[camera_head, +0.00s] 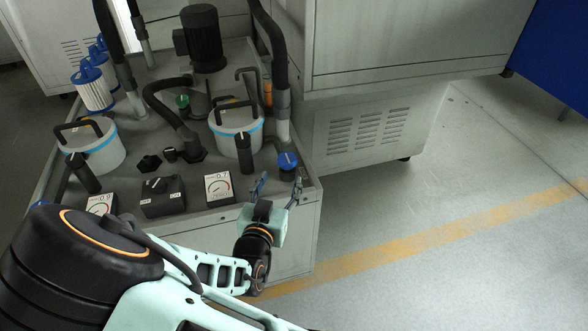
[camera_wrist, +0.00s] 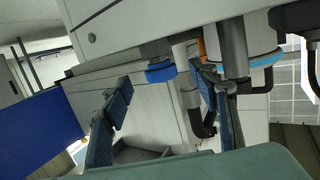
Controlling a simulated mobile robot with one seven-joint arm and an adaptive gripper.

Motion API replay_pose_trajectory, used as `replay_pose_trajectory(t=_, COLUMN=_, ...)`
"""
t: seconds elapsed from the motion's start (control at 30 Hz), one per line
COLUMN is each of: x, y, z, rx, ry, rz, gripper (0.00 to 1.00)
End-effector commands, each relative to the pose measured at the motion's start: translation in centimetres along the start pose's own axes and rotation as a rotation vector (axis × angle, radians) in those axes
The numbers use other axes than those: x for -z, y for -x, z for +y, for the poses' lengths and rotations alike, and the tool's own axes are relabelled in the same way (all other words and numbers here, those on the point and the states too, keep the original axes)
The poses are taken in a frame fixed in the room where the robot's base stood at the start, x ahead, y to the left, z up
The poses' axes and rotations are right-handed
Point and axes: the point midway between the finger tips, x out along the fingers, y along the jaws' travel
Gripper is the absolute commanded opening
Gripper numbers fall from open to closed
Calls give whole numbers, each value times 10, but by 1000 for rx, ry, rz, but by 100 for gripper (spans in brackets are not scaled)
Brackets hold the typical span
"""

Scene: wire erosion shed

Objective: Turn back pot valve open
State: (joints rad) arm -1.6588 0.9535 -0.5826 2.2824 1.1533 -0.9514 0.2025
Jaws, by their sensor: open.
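Two grey-white pots with blue bands and black top handles stand on the machine deck, the right pot (camera_head: 237,125) and the left pot (camera_head: 92,148). A black lever (camera_head: 244,153) stands in front of the right pot, and another black lever (camera_head: 82,173) in front of the left pot. A blue round knob (camera_head: 288,160) sits at the deck's front right corner. No label tells me which part is the back pot valve. My gripper (camera_head: 277,186) is open and empty just in front of the blue knob. In the wrist view the blue knob (camera_wrist: 160,73) shows between the fingertips, apparently untouched.
Two gauges (camera_head: 219,188) (camera_head: 101,204) and a black switch box (camera_head: 162,196) line the front edge. A black motor (camera_head: 203,40) and grey pipes stand behind. White filters (camera_head: 94,88) are at left. A large cabinet (camera_head: 370,125) stands right; the floor there is clear.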

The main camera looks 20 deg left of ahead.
Motion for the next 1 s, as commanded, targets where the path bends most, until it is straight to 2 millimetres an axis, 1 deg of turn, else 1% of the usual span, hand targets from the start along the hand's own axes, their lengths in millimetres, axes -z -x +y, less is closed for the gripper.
replay_pose_trajectory(t=0.03, x=-10, y=8, z=-1, rx=8, ry=13, rz=55, gripper=55)
replay_pose_trajectory(t=0.2, x=-5, y=24, z=-1, rx=17, ry=13, rz=172, gripper=55)
replay_pose_trajectory(t=0.27, x=-4, y=25, z=0, rx=17, ry=12, rz=187, gripper=55)
replay_pose_trajectory(t=0.33, x=-2, y=21, z=0, rx=16, ry=11, rz=193, gripper=55)
replay_pose_trajectory(t=0.47, x=2, y=4, z=1, rx=14, ry=10, rz=193, gripper=55)
replay_pose_trajectory(t=0.7, x=9, y=-42, z=0, rx=14, ry=10, rz=191, gripper=55)
replay_pose_trajectory(t=0.8, x=13, y=-58, z=-1, rx=16, ry=11, rz=191, gripper=55)
replay_pose_trajectory(t=0.9, x=15, y=-70, z=-2, rx=16, ry=10, rz=190, gripper=55)
replay_pose_trajectory(t=1.0, x=17, y=-76, z=-2, rx=17, ry=12, rz=189, gripper=55)
